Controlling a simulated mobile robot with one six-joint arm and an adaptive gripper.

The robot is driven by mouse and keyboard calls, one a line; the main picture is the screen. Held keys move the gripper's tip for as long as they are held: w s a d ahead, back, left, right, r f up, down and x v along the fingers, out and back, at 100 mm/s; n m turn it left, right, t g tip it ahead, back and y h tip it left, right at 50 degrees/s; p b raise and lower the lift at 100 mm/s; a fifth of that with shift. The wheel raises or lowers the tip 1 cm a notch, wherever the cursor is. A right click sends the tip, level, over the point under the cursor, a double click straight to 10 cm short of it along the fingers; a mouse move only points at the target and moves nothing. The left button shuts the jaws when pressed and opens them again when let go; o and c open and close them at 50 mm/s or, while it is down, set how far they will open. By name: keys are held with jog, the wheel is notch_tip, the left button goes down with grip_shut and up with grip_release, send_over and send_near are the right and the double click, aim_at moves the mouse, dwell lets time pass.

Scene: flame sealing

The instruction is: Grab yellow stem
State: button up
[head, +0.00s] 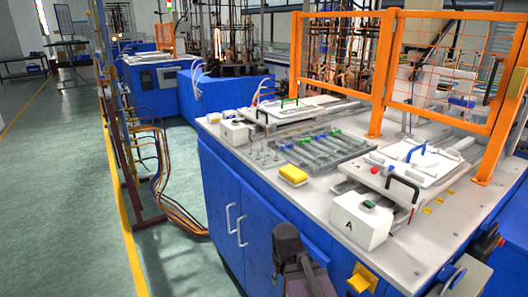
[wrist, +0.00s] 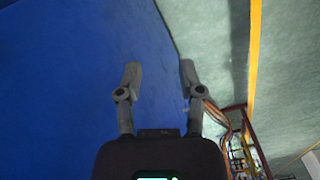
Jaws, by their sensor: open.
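My gripper (wrist: 160,75) is open in the wrist view, its two grey fingers apart with nothing between them. It faces a blue cabinet side (wrist: 80,60) and the floor. In the head view, a dark grey part of my arm shows low in front of the cabinet; the fingers cannot be made out there. A tray (head: 355,159) on the bench holds several rod-like pieces with green and blue ends. I cannot make out a clearly yellow stem.
Small clear glass pieces (head: 262,152) stand left of the tray. A white box marked A (head: 361,219) stands at the front right. Orange guard frames (head: 377,75) rise behind. Cables (head: 165,180) and a dark red frame stand left of the cabinet. The green floor (head: 60,190) is clear.

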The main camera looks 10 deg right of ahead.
jog(key=w+r+m+t+h+p, duration=0.1)
jog(key=w+r+p, duration=0.2)
jog(key=r+p, duration=0.75)
jog(key=w+r+m+h+p, duration=0.1)
jog(key=w+r+p, duration=0.1)
jog(key=r+p, duration=0.8)
jog(key=w+a+r+m+t+h, duration=0.3)
jog(key=w+a+r, duration=0.1)
jog(key=w, duration=0.5)
jog(key=w+a+r+m+t+h, duration=0.3)
jog(key=w+r, duration=0.4)
jog(key=w, duration=0.3)
jog(key=shift+a+r+m+t+h, duration=0.3)
jog(key=shift+a+m+t, duration=0.2)
jog(key=shift+t, duration=0.2)
jog(key=shift+w+d+f, duration=0.1)
jog(key=shift+f, duration=0.05)
jog(key=shift+b+x, duration=1.9)
jog(key=shift+x, duration=2.35)
